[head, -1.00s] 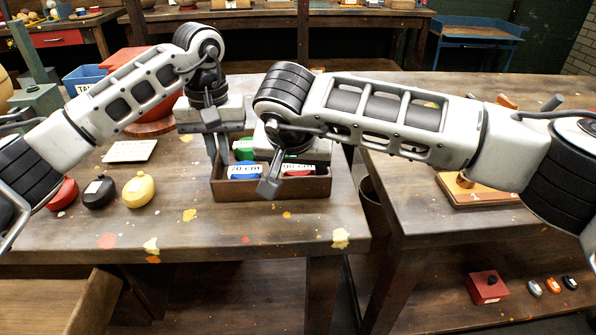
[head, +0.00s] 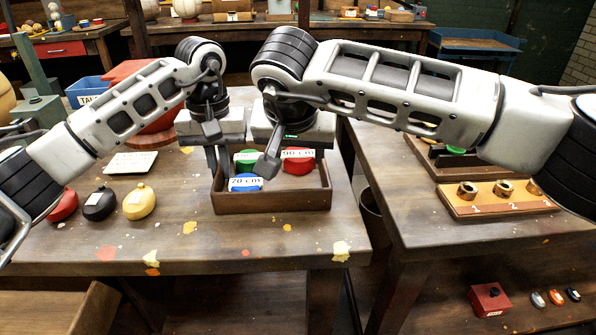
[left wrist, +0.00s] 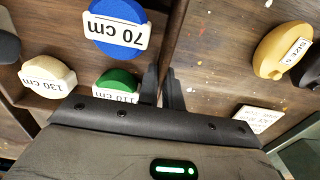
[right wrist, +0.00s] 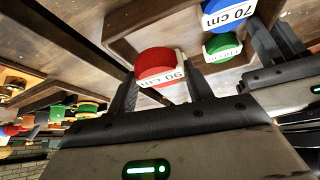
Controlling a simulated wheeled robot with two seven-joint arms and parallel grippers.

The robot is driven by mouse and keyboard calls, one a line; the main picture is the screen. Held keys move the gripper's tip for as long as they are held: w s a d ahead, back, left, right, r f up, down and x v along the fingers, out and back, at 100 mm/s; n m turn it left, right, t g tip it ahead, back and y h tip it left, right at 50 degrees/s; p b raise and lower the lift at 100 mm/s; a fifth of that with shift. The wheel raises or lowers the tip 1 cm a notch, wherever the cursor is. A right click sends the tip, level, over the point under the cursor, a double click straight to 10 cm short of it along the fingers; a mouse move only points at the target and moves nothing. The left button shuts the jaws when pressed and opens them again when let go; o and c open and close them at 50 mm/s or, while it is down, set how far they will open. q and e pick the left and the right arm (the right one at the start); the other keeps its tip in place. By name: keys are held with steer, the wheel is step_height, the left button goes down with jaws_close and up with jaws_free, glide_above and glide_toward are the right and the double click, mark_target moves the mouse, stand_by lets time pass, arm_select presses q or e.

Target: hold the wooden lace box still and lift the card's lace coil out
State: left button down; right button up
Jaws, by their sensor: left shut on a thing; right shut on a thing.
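The wooden lace box (head: 270,202) stands on the workbench. My left gripper (head: 218,168) is shut on its left wall, which passes between the fingers in the left wrist view (left wrist: 164,70). My right gripper (head: 288,165) is shut on the red coil (head: 298,166) labelled 90 cm and holds it raised near rim height; the coil also shows between the fingers in the right wrist view (right wrist: 157,62). The blue 70 cm coil (head: 245,188), green 110 cm coil (left wrist: 118,78) and cream 130 cm coil (left wrist: 45,72) lie in the box.
A second table at right holds a numbered wooden rack (head: 490,205). A gap separates the tables. The bench front is clear.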

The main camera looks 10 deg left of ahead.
mark_target(298, 156)
arm_select(q)
steer(key=shift+r, duration=0.1)
arm_select(e)
step_height(298, 156, up, 5)
steer(key=shift+f, duration=0.15)
arm_select(q)
steer(key=c, duration=1.5)
jaws_free()
